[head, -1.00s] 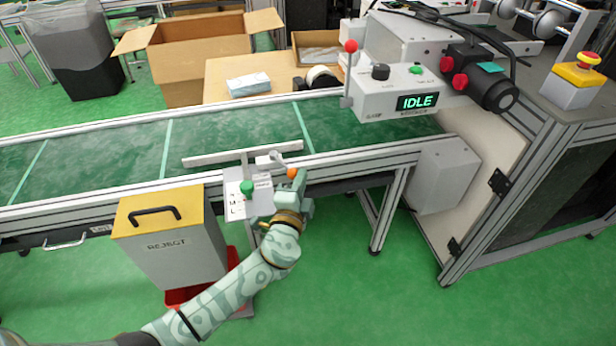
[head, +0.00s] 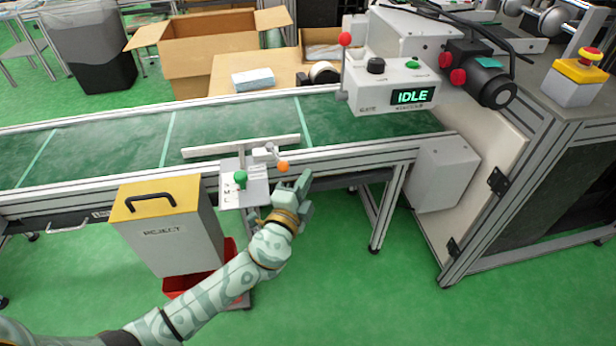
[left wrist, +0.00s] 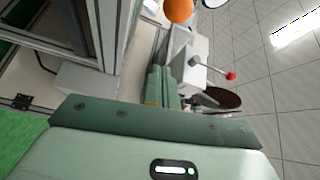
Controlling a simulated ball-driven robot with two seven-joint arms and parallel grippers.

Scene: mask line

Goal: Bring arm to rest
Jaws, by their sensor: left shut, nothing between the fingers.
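My left gripper (head: 301,188) is shut and empty in the head view. It is in front of the conveyor's near rail, just right of and below an orange-knobbed lever (head: 282,166), and apart from it. In the left wrist view, my shut left gripper (left wrist: 163,80) points toward the machine, and an orange ball (left wrist: 178,10) shows at the top. My left arm reaches in from the lower left. My right gripper is in neither view.
The conveyor (head: 90,150) runs across the middle. A small panel with a green knob (head: 240,179) is on its near side. A reject bin (head: 170,245) stands left of my arm. The control box (head: 395,90) reads IDLE. Green floor at lower right is clear.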

